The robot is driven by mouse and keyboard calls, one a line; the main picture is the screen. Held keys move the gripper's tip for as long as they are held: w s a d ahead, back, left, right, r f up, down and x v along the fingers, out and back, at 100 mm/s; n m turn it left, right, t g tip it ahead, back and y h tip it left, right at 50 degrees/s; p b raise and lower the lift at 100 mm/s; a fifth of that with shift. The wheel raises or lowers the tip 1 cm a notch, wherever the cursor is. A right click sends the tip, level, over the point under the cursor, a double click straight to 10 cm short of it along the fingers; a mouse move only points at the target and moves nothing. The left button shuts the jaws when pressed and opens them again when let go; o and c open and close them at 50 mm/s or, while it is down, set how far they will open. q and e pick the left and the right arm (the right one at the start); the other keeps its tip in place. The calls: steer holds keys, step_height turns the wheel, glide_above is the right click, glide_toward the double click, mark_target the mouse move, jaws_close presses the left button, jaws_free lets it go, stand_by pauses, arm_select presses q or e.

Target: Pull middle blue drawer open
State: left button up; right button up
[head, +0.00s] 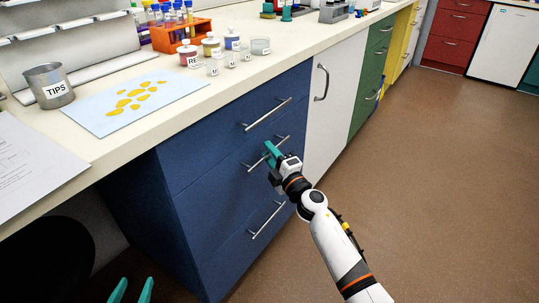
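The blue cabinet has three drawers with silver bar handles. The middle blue drawer (215,197) looks flush with the drawers above and below it. Its handle (284,138) runs slantwise across the front. My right gripper (270,152) has its teal fingers at the middle of this handle, overlapping it. The gripper body hides part of the handle and drawer front, and I cannot tell whether the fingers are closed on the bar. My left gripper (131,290) shows only its two teal fingertips at the bottom edge, apart and with nothing between them.
The top handle (267,114) and bottom handle (267,220) lie close above and below. The counter holds a TIPS cup (50,88), a spotted blue sheet (100,112), an orange rack (172,37) and small jars. A white door (335,95) adjoins. The brown floor (430,190) is clear.

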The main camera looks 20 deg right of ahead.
steer(key=shift+w, duration=0.25)
jaws_close()
steer(key=shift+s, duration=0.1)
